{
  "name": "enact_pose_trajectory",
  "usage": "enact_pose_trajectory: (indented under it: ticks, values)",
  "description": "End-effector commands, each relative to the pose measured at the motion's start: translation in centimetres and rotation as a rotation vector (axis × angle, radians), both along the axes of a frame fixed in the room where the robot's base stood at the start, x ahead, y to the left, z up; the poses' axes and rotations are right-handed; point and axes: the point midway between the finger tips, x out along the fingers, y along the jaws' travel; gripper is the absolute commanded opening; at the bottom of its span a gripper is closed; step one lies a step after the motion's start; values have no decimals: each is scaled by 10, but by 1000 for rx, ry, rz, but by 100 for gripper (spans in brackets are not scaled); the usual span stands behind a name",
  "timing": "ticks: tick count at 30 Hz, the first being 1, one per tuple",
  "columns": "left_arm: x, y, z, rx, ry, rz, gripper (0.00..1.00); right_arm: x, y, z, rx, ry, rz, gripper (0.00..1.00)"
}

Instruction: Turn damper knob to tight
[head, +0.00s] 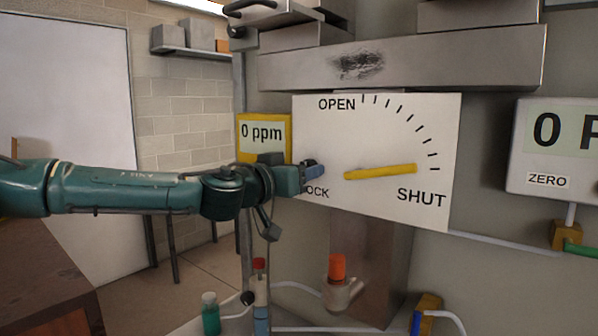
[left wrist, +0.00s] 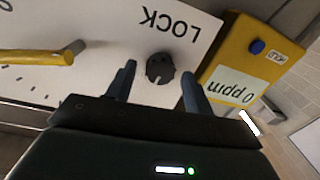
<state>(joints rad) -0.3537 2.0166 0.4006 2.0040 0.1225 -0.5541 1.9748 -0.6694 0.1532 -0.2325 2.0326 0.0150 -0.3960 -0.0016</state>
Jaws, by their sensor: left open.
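A white damper plate (head: 375,120) carries OPEN and SHUT labels, tick marks and a yellow lever (head: 380,172) that points right, towards SHUT. The small round dark knob (left wrist: 159,67) sits by the word LOCK in the left wrist view, with a pale mark on its lower edge. My left gripper (head: 314,170) is at the plate's left edge and hides the knob in the head view. In the left wrist view its two blue fingers (left wrist: 157,80) are open, one on each side of the knob, with gaps visible. I cannot tell how deep they reach. My right gripper is not in view.
A yellow meter reading 0 ppm (head: 263,133) is right beside my left gripper. A large white display (head: 556,150) with a ZERO label is at the right. An orange-capped fitting (head: 338,268) and a green-liquid bottle (head: 210,314) are below. A wooden cabinet (head: 40,260) stands lower left.

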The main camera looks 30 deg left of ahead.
Motion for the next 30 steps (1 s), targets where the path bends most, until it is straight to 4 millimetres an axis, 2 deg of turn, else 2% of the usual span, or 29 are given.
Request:
enact_pose_trajectory:
  ticks: [7,23,30]
  values:
    - [0,0,0,0,-1,0,51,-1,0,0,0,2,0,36]
    - [0,0,0,-1,-1,1,8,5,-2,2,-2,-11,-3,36]
    - [0,0,-1,20,-3,1,8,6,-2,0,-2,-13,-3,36]
